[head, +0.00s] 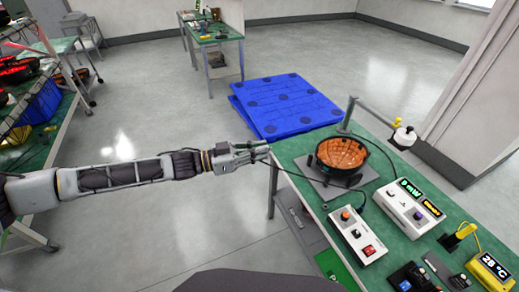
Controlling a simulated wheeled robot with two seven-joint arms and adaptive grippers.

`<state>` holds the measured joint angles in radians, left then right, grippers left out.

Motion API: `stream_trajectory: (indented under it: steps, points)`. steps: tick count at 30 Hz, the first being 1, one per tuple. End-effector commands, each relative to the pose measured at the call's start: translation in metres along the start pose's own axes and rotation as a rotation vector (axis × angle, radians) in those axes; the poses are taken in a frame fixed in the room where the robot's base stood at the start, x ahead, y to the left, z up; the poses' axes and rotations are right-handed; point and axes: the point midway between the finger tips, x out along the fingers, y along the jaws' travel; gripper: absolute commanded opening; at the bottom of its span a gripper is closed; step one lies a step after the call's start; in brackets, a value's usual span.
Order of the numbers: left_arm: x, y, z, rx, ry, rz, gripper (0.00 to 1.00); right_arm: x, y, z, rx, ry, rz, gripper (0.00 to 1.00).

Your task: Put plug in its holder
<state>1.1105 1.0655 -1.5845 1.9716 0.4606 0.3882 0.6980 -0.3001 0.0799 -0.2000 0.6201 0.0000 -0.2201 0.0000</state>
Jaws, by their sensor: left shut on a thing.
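My left gripper (256,152) reaches in from the left and is at the left edge of the green bench (292,150), a little left of the round black fixture. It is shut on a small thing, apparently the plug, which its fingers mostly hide. A thin black cable runs from near the fingertips to the right over the bench, towards the white control box (358,234). I cannot make out for sure which part is the plug's holder. My right gripper is out of view.
A black round fixture with an orange inside (342,153) stands on a grey plate. A white meter (408,208), a yellow temperature unit (490,268) and small black devices (411,278) fill the right of the bench. Blue pallets (285,104) lie on the floor behind.

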Motion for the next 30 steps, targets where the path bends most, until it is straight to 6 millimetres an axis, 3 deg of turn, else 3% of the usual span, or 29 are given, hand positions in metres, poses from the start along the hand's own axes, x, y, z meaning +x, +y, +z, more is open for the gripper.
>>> stream_trajectory:
  steps: [30]
  points:
    - [-0.013, 0.003, 0.023, -0.001, -0.007, 0.281, 0.00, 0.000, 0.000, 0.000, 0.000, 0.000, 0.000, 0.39]
